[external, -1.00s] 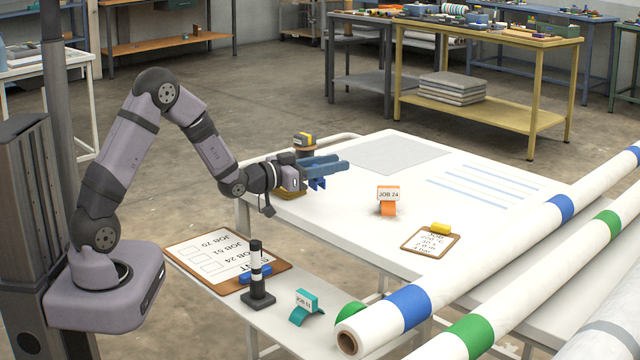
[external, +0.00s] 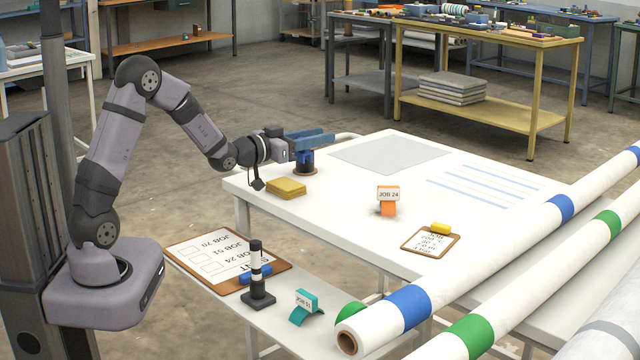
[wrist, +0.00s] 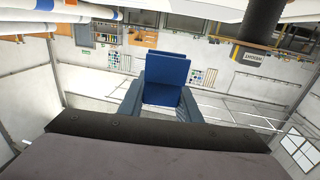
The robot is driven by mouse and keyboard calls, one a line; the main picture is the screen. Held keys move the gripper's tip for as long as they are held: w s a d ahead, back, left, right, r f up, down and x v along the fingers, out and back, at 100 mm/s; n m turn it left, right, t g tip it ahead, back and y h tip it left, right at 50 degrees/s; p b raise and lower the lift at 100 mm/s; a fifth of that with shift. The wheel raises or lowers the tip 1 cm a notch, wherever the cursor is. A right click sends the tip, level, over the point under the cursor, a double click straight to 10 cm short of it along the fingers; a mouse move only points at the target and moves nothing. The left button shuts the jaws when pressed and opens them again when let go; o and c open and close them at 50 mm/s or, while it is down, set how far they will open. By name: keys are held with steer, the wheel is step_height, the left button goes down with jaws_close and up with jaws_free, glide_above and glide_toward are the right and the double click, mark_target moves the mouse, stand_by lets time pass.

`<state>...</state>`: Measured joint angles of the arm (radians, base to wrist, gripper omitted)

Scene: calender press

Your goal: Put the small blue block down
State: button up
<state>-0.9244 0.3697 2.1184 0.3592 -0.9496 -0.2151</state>
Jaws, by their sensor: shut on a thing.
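The small blue block (wrist: 165,82) is between the two jaws of my gripper (wrist: 162,100) in the wrist view. In the external view my gripper (external: 312,138) is over the far left part of the white table, with its jaws pointing right. The blue block (external: 304,156) shows just below the jaws, in front of a dark round stand (external: 304,170). The jaws hide the stand's top. I cannot tell from the external view whether the block touches the stand. A yellow pad (external: 286,187) lies flat on the table, nearer the camera than the gripper.
The white table (external: 335,205) holds an orange JOB 24 tag (external: 388,200), a clipboard (external: 430,240) and a grey sheet (external: 390,155). Long white rolls (external: 480,260) lie at the right. A lower shelf holds a JOB list board (external: 215,255). The table's middle is clear.

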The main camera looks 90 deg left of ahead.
steer(key=s+a+n+g+y, duration=0.3)
steer(key=s+a+g+y, duration=0.1)
steer(key=s+a, duration=1.05)
steer(key=shift+w+d+f+m+t+h+b, duration=0.25)
steer(key=shift+d+f+t+h, duration=0.1)
steer(key=shift+f, duration=1.2)
steer(key=shift+w+d+f+m+t+h+b, duration=0.2)
steer(key=shift+d+f+t+h+b, duration=0.15)
steer(key=shift+f, duration=1.25)
steer(key=shift+w+d+f+m+t+h+b, duration=0.2)
steer(key=shift+d+f+t, duration=0.2)
steer(key=shift+f, duration=1.15)
steer(key=shift+f, duration=0.1)
steer(key=shift+f, duration=0.15)
steer(key=o, duration=1)
